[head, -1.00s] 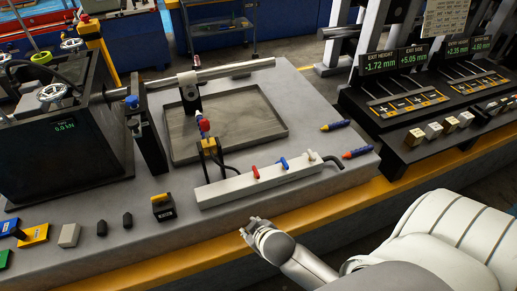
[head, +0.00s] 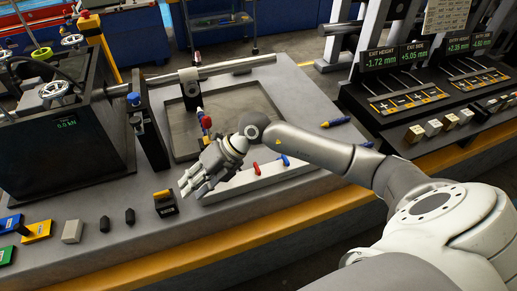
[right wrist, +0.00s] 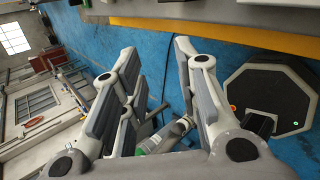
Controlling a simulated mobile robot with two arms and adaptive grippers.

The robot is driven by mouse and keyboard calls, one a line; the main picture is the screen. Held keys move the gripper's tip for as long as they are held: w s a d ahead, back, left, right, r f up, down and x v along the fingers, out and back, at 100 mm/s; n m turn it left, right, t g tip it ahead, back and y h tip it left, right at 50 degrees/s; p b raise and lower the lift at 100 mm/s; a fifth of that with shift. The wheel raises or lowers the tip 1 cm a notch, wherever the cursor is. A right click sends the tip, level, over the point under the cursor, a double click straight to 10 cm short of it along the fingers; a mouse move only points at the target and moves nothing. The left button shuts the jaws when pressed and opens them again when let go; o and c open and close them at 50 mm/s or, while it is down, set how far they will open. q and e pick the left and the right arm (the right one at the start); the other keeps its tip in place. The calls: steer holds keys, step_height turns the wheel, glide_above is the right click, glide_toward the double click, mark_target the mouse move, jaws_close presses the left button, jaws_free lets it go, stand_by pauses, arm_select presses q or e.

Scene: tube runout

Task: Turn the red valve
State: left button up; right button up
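The red valve handle (head: 256,168) stands on a long white manifold block (head: 273,179) on the grey bench, in the head view. A blue handle (head: 285,160) is next to it on the right. My right gripper (head: 190,186) is left of the red handle, over the manifold's left end, with its fingers pointing down and left. It is apart from the handle. Its fingers are spread and empty in the right wrist view (right wrist: 155,52). My forearm and gripper hide parts of the manifold and its right end. The valve does not show in the right wrist view. My left gripper is out of sight.
A black block with a yellow top (head: 164,203) is close to the fingers.

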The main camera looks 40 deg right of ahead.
steer(key=w+d+f+h, duration=0.15)
steer(key=d+h, duration=0.35)
steer(key=d, duration=0.7)
steer(key=m+g+h, duration=0.1)
steer(key=h, duration=0.3)
glide_toward(257, 167)
steer(key=shift+w+a+f, duration=0.15)
steer(key=shift+a+f, duration=0.1)
steer(key=shift+a, duration=0.05)
steer(key=shift+d+f, duration=0.1)
steer(key=shift+d, duration=0.2)
steer(key=f+b, duration=0.1)
steer(key=f, duration=0.1)
steer(key=f+b, duration=0.2)
steer(key=f, duration=0.1)
steer(key=w+f+b, duration=0.1)
steer(key=f, duration=0.1)
steer(key=shift+f+b, duration=0.2)
steer(key=shift+b, duration=0.2)
steer(key=shift+w+d, duration=0.1)
steer(key=shift+f, duration=0.15)
jaws_close()
